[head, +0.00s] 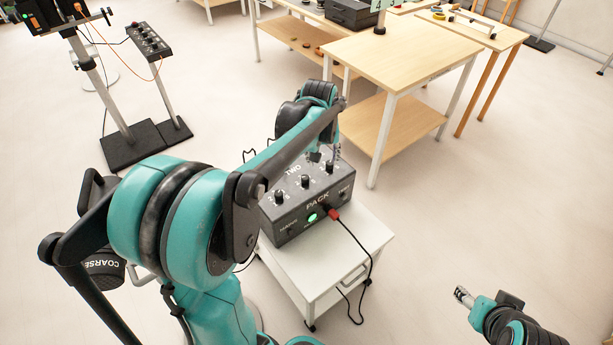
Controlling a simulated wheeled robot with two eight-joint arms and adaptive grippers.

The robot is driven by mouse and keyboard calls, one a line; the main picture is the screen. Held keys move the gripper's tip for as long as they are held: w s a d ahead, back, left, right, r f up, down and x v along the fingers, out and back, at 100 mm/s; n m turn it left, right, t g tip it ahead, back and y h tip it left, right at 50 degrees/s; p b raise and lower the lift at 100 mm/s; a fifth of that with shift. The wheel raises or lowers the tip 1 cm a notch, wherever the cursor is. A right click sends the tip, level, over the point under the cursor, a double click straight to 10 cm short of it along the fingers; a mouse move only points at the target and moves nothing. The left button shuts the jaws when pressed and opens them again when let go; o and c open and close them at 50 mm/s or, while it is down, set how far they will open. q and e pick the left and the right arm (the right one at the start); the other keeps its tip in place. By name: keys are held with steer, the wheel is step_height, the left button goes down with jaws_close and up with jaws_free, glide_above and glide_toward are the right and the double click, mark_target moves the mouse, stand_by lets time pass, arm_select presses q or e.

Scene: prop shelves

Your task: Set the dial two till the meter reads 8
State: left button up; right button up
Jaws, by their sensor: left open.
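A dark grey box (300,228) marked "PACK" stands on a small white cart, with several black knobs on top. The word "TWO" shows near its back edge, partly behind my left arm. A front knob (279,197) and a middle knob (305,181) show clear of the gripper. My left gripper (326,157) is open, pointing down over the box's back right part, close to a knob (329,168); I cannot tell whether it touches. My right gripper (463,296) is at the lower right, away from the box; its opening is unclear. No meter reading is legible.
A green light (312,217) glows on the box beside a red plug (334,214) with a black cable. The white cart (352,238) has bare top at the right. A black round part marked "COARSE" (103,266) is at left. Wooden tables (395,50) stand behind; floor at right is clear.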

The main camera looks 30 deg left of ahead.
arm_select(q)
steer(key=w+a+f+n+g, duration=0.1)
steer(key=w+a+f+n, duration=0.1)
steer(key=w+a+f, duration=0.35)
steer(key=n+g, duration=0.2)
glide_above(305, 177)
steer(key=shift+h, duration=0.3)
steer(key=f, duration=0.9)
steer(key=shift+d+f+b, duration=0.2)
steer(key=shift+b, duration=0.15)
steer(key=f+b, duration=0.1)
steer(key=f, duration=0.3)
steer(key=f+b, duration=0.1)
steer(key=f, duration=0.3)
steer(key=shift+w+a+f+b, duration=0.1)
steer(key=shift+a+f+b, duration=0.1)
steer(key=shift+f+b, duration=0.15)
jaws_close()
